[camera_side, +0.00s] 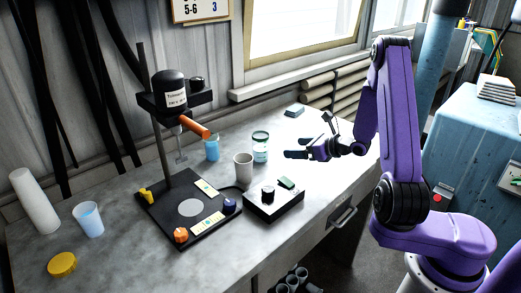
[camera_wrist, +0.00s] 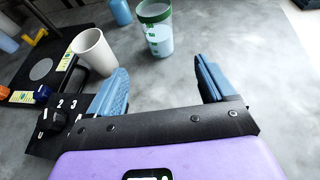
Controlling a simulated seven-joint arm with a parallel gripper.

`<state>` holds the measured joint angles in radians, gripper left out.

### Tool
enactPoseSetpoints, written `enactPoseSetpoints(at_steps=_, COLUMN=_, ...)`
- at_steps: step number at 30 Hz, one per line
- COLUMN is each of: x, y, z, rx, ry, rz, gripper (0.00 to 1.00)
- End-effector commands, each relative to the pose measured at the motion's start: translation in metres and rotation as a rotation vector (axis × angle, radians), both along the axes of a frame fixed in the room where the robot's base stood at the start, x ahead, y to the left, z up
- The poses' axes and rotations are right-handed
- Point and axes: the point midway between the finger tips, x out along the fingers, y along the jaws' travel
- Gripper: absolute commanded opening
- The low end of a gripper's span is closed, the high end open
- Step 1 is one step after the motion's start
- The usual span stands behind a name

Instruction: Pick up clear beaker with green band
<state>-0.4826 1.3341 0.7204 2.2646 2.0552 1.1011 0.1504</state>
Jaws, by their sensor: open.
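The clear beaker with a green band (camera_side: 261,147) stands upright on the grey bench, to the left of my gripper in the side view. In the wrist view the beaker (camera_wrist: 157,36) is near the top, with green at its rim and base and pale liquid inside. My gripper (camera_side: 308,149) is open and empty, its fingers pointing left toward the beaker with a gap between. In the wrist view, my gripper (camera_wrist: 160,78) shows two blue fingers spread apart, with the beaker beyond the space between them.
A white cup (camera_side: 243,167) stands close beside the beaker; a blue-filled beaker (camera_side: 212,149) is behind left. A black control box (camera_side: 273,204) lies in front. A disperser stand (camera_side: 160,150) with an orange-sleeved arm is at left. The bench between gripper and beaker is clear.

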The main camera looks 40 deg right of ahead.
Motion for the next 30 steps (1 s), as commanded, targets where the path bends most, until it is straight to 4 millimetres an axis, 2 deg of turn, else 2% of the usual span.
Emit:
enactPoseSetpoints(at_steps=18, x=0.094, y=0.018, z=-0.041, rx=-0.001, ry=0.001, rz=0.006, gripper=0.83)
enactPoseSetpoints(at_steps=30, x=0.118, y=0.023, z=-0.054, rx=0.000, ry=0.001, rz=0.004, gripper=0.83)
